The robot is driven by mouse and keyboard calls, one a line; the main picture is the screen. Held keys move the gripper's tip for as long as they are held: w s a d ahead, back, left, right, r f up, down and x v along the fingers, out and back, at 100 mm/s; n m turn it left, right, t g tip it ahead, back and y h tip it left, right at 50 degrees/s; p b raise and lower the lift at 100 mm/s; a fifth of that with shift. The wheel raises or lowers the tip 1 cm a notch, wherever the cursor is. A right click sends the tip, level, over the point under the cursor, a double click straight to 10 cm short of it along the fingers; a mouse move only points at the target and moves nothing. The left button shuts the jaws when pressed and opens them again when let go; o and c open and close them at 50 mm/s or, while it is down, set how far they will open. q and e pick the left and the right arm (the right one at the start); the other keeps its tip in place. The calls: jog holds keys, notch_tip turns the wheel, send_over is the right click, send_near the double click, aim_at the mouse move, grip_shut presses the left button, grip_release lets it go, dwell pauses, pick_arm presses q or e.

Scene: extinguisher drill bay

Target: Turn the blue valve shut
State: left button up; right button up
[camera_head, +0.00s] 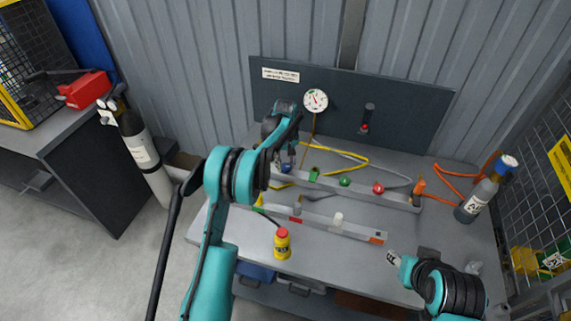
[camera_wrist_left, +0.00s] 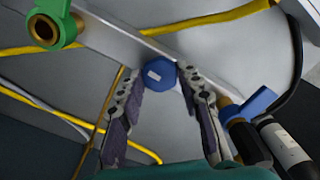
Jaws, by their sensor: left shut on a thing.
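The blue valve (camera_head: 286,168) is a round blue knob at the left end of the rear rail on the bench. In the left wrist view the blue knob (camera_wrist_left: 160,74), with a small white label, sits between the fingertips. My left gripper (camera_head: 288,158) reaches down over it and is shut on it; in the wrist view its two fingers (camera_wrist_left: 162,82) flank the knob. My right gripper (camera_head: 393,257) hangs over the front right of the bench, away from the valve; its jaws are too small to read.
A green knob (camera_head: 345,181) and a red knob (camera_head: 378,187) stand along the rail. A gauge (camera_head: 316,101) is on the back panel. A yellow bottle (camera_head: 282,244) stands in front, and a grey cylinder (camera_head: 477,199) at the right. Yellow hose (camera_head: 345,168) runs behind the rail.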

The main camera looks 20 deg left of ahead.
pick_arm(q)
jog(key=shift+m, duration=0.3)
jog(key=m, duration=0.3)
jog(key=shift+m, duration=0.4)
jog(key=m, duration=0.4)
jog(key=shift+m, duration=0.3)
jog(key=m, duration=0.4)
jog(key=shift+m, duration=2.1)
jog(key=o, duration=1.2)
jog(key=shift+c, duration=0.2)
jog(key=shift+r, duration=0.1)
